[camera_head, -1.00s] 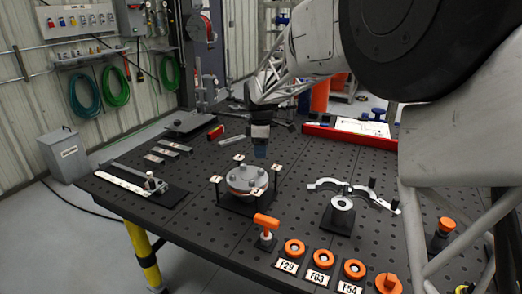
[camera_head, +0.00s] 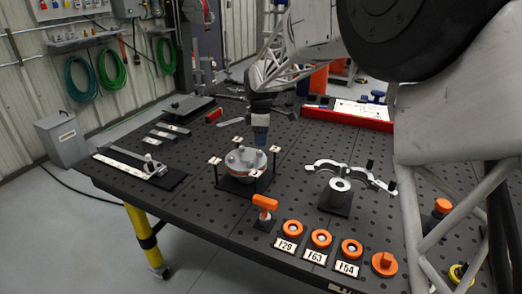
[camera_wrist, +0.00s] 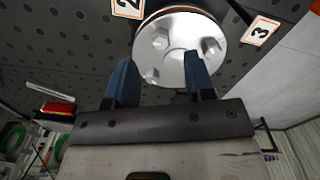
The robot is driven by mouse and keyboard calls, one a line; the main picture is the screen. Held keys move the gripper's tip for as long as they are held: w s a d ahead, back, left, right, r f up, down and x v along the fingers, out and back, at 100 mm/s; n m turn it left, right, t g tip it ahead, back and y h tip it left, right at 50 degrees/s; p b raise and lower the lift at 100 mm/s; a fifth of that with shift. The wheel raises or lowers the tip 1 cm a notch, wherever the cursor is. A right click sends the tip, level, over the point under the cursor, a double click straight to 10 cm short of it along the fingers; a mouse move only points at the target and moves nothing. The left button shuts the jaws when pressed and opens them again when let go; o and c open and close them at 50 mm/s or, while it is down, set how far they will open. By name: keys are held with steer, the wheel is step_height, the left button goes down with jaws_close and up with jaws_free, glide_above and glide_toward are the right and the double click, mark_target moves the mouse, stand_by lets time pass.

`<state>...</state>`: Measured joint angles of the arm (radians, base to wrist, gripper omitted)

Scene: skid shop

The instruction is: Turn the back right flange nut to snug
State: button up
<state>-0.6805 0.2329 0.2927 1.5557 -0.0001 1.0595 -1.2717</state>
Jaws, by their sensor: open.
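The round grey flange (camera_head: 244,162) sits on a dark base on the perforated bench, with small tagged posts around it. In the wrist view its pale disc (camera_wrist: 180,50) carries hex nuts: one at the left (camera_wrist: 160,39), one at the right (camera_wrist: 211,46) and one nearer the fingers (camera_wrist: 151,75). I cannot tell for sure which is the back right nut. My gripper (camera_head: 260,140) points down above the flange's back right side. In the wrist view my gripper (camera_wrist: 161,60) is open, its blue fingers apart with nothing clearly between them.
Number tags 2 (camera_wrist: 127,7) and 3 (camera_wrist: 262,31) stand beside the flange on posts close to my fingers. An orange-handled tool (camera_head: 265,204) stands in front. A curved silver bracket (camera_head: 345,172) lies to the right. Orange rings (camera_head: 321,239) line the front edge.

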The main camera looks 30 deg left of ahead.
mark_target(261, 152)
steer(key=shift+f, duration=2.75)
jaws_close()
steer(key=shift+s+m, duration=0.1)
steer(key=shift+m, duration=2.2)
jaws_free()
